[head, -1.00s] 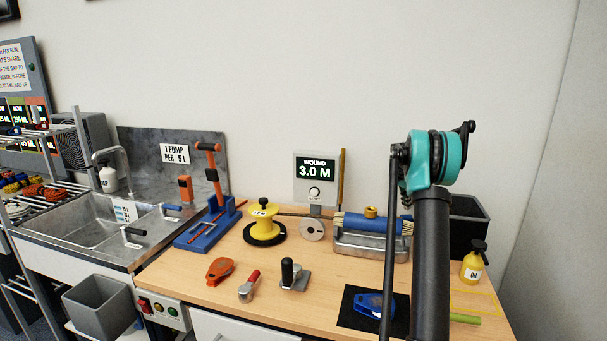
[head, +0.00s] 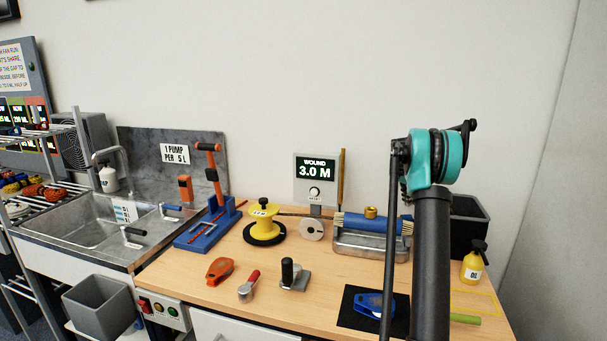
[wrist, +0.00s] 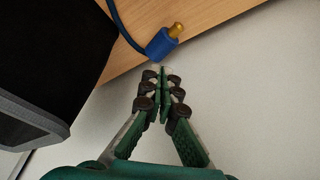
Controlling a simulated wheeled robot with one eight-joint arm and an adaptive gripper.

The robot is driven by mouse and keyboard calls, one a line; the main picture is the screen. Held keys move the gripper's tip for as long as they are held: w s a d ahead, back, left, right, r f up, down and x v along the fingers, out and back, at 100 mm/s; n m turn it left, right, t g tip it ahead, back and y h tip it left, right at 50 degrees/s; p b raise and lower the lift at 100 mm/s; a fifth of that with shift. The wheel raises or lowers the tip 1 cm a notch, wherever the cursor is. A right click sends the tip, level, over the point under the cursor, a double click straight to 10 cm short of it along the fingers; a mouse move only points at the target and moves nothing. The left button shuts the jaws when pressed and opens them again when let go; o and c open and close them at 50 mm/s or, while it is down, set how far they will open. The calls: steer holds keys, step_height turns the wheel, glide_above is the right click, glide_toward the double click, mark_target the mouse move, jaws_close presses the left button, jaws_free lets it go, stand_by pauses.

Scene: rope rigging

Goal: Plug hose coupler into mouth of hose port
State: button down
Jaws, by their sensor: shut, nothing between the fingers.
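The hose coupler (wrist: 162,46), a blue body with a brass tip, shows in the wrist view on the end of a blue hose (wrist: 124,26), near the wooden bench edge. My gripper (wrist: 164,76) is shut and empty, its fingertips just short of the coupler in that picture. Contact cannot be told. In the head view a blue cylinder (head: 365,225) with bristled ends lies over a metal tray, with a brass ring (head: 371,212) on top. I cannot tell for sure whether this ring is the hose port. My gripper and the coupler are not visible in the head view.
A black bin (head: 468,222) stands at the bench's back right, and a dark container (wrist: 50,75) fills the wrist view's left. A yellow oil bottle (head: 473,266) stands at the right edge. A yellow spool (head: 264,222) and several hand tools occupy the bench's left.

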step_height(320, 180, up, 10)
stand_by(5.3)
steer(key=shift+r, duration=1.85)
